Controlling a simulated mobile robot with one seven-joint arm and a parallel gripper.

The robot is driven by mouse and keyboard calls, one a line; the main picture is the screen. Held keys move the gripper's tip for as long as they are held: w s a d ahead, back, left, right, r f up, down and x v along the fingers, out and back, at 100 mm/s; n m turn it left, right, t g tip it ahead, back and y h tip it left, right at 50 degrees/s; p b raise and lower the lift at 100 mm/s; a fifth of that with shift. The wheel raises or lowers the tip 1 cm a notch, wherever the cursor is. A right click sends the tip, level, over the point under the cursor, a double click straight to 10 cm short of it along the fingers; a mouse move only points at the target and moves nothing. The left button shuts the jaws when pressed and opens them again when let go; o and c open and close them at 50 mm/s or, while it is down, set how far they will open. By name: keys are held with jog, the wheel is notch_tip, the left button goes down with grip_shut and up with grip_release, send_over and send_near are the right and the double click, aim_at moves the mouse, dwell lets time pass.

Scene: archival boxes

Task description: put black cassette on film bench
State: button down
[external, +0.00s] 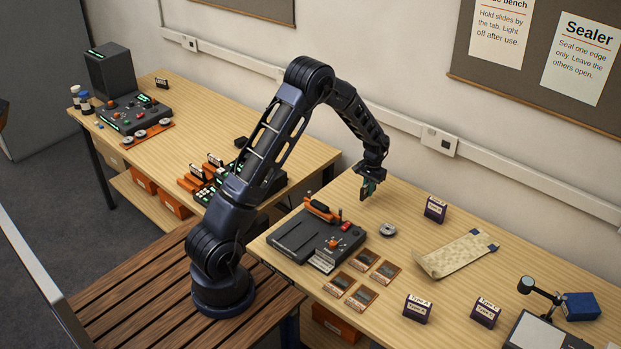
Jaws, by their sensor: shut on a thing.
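My gripper (367,191) is over the back of the right bench, pointing down, above the bare wood behind the orange-handled machine. It is shut on a small dark thing, which is mostly hidden by the fingers; I cannot tell for sure that it is the black cassette. No bench here carries a readable film bench sign. The left bench (215,115) carries a dark machine (130,113) with green lights and several small reels on an orange mat. A small black item with a white label (162,83) stands at its back.
The orange-handled machine (316,238) stands left of a grey reel (388,230). Several brown slides (361,297) lie in front. Dark labelled boxes (435,209) and a beige pouch (455,254) are to the right. A lamp (540,290) stands at lower right. Several dark items crowd the left bench's near end.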

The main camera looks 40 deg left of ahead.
jog(key=d+r, duration=0.4)
jog(key=d, duration=0.8)
notch_tip(320, 180, up, 12)
send_over(450, 287)
jog(key=f, duration=1.9)
jog(key=shift+w+f, duration=0.25)
jog(key=c, duration=1.4)
grip_release()
jog(key=shift+f, duration=0.1)
jog(key=shift+c, duration=0.2)
